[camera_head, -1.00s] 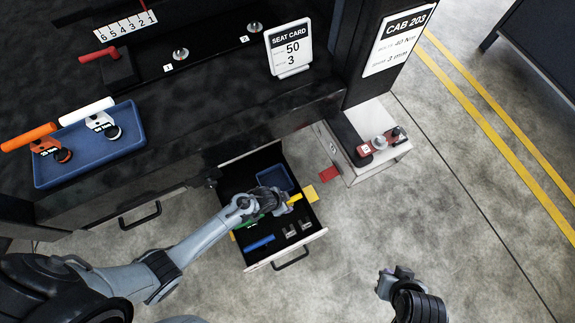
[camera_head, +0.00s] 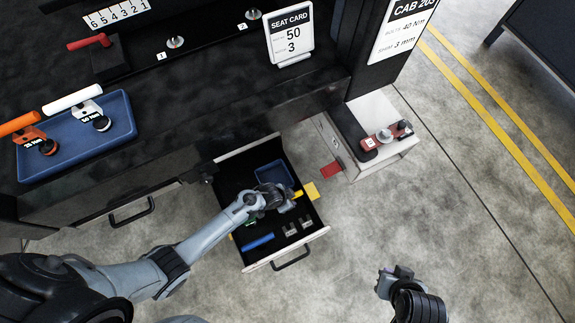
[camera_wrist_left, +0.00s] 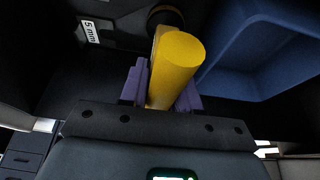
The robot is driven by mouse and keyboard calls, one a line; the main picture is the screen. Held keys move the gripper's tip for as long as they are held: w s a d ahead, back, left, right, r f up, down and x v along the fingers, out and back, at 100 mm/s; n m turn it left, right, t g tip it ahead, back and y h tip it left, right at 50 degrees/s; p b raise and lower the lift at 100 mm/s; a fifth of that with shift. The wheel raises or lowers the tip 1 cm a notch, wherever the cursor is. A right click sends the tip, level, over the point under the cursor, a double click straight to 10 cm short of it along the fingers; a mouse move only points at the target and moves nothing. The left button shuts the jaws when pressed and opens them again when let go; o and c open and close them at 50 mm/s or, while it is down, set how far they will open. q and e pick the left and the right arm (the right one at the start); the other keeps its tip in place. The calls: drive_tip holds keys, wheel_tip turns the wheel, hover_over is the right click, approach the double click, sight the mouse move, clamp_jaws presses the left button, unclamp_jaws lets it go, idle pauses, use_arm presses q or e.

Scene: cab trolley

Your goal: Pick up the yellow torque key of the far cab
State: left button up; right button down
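The yellow torque key (camera_wrist_left: 175,68) lies in the open drawer. In the left wrist view its yellow cylindrical handle stands between my left gripper's purple finger pads (camera_wrist_left: 161,92), which touch both its sides. Part of a dark round head shows behind the handle. In the head view only a bit of the yellow handle (camera_head: 297,194) shows beside my left gripper (camera_head: 285,199), low in the drawer. My right gripper (camera_head: 394,273) hangs empty over the floor at the lower right; its finger opening is unclear.
The drawer (camera_head: 318,234) also holds a blue tray (camera_head: 272,176), a blue bar (camera_head: 258,242) and small metal blocks. A "5 mm" label (camera_wrist_left: 90,32) is near the handle. The blue tray (camera_head: 75,165) on the bench holds orange and white keys.

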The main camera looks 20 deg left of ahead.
use_arm(q)
clamp_jaws()
drive_tip(key=shift+r, duration=0.1)
